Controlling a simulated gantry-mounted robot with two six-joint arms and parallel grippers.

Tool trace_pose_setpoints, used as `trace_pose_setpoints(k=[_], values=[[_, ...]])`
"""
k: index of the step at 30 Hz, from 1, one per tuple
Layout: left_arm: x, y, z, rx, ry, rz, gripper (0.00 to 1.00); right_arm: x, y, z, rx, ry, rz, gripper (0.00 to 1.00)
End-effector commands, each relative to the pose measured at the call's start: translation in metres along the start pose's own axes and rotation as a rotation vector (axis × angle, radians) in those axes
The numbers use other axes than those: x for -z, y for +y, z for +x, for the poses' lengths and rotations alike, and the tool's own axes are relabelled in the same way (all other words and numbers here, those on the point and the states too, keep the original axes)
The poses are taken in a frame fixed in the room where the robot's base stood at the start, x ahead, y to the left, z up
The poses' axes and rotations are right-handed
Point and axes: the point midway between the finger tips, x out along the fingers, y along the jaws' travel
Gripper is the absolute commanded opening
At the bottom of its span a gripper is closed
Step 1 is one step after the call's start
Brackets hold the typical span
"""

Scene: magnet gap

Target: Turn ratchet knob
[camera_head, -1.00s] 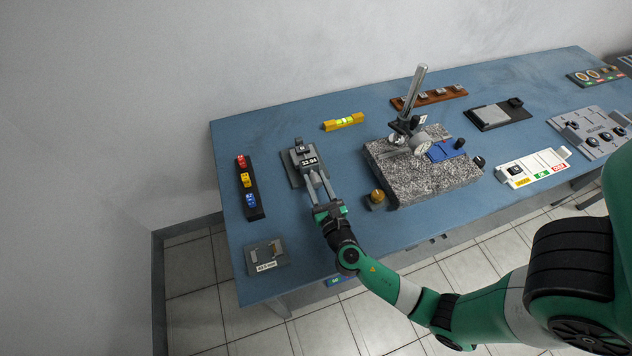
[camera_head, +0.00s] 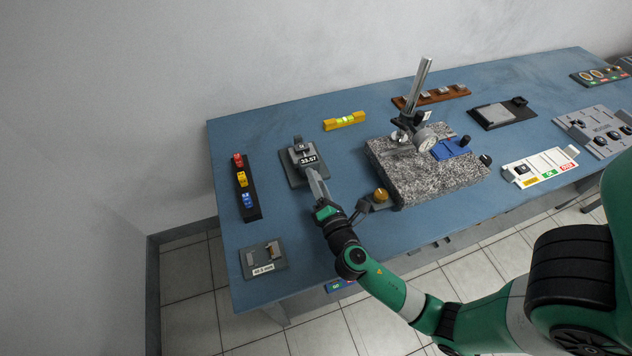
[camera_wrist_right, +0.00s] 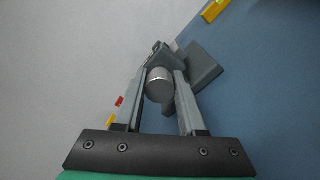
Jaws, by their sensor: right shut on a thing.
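The ratchet knob (camera_wrist_right: 159,86) is a short grey cylinder in the right wrist view, at the near end of the grey micrometer-like device. That device (camera_head: 297,168) sits on a dark base at the left of the bench, with a small display (camera_head: 307,160) that seems to read 33.57. My right gripper (camera_head: 318,186) reaches it from the front. In the right wrist view its two fingers (camera_wrist_right: 164,80) lie on either side of the knob and are shut on it. In the head view the fingers show nearly edge-on and hide the knob. My left gripper is not in view.
A granite block (camera_head: 430,175) with a dial indicator stand is to the right, with a brass knob (camera_head: 380,195) before it. A rack of coloured blocks (camera_head: 247,187) and a labelled gauge plate (camera_head: 263,258) are left. A yellow level (camera_head: 344,121) lies behind.

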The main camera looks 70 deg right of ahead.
Motion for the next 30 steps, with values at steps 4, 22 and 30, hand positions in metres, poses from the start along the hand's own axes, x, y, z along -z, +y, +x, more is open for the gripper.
trace_pose_setpoints(k=[4,22,30], values=[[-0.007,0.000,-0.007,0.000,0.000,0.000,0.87,0.001,-0.001,0.000,-0.003,-0.001,0.139,0.00],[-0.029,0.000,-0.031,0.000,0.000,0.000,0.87,0.001,-0.002,0.000,-0.004,-0.001,0.698,0.00],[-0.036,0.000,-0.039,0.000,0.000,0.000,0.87,0.000,-0.001,0.000,-0.004,-0.001,0.883,0.00]])
